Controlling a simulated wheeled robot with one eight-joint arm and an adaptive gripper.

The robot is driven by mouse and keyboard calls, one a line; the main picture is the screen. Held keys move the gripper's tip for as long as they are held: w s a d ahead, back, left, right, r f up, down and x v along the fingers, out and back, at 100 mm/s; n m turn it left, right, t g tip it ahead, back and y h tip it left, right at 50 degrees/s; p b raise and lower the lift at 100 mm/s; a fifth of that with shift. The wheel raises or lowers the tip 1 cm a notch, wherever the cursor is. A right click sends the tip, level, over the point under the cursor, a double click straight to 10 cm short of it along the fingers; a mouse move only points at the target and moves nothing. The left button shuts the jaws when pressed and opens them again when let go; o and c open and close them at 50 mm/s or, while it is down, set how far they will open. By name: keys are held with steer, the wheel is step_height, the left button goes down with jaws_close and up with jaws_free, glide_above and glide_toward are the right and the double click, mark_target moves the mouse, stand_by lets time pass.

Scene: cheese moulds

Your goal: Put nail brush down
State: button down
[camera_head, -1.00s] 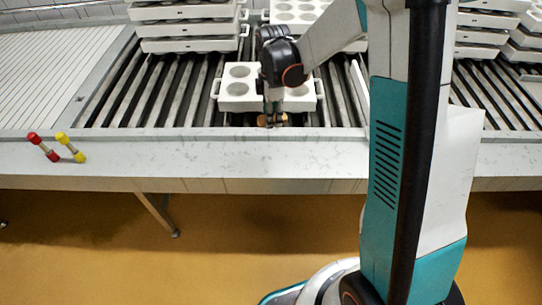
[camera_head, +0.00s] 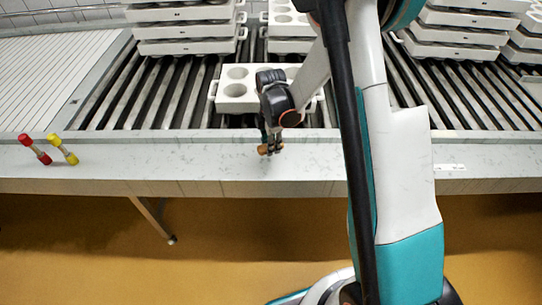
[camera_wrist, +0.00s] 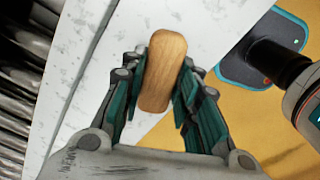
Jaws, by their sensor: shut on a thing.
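The nail brush (camera_wrist: 164,70) has a light wooden body with rounded ends. My gripper (camera_wrist: 161,88) is shut on it, with a finger on each long side, in the wrist view. In the head view my gripper (camera_head: 270,142) holds the brush (camera_head: 264,150) over the pale front ledge (camera_head: 205,160) of the roller table. I cannot tell whether the brush touches the ledge. Its bristles are hidden.
A white mould block (camera_head: 235,90) with round cavities sits on the rollers behind my gripper. A red-ended piece (camera_head: 38,150) and a yellow-ended piece (camera_head: 64,150) lie on the ledge at left. The ledge between them and my gripper is clear. Mould stacks (camera_head: 185,30) stand behind.

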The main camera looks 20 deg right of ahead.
steer(key=shift+f+b, duration=0.75)
steer(key=shift+f, duration=1.7)
steer(key=shift+f, duration=0.15)
steer(key=c, duration=1.2)
jaws_free()
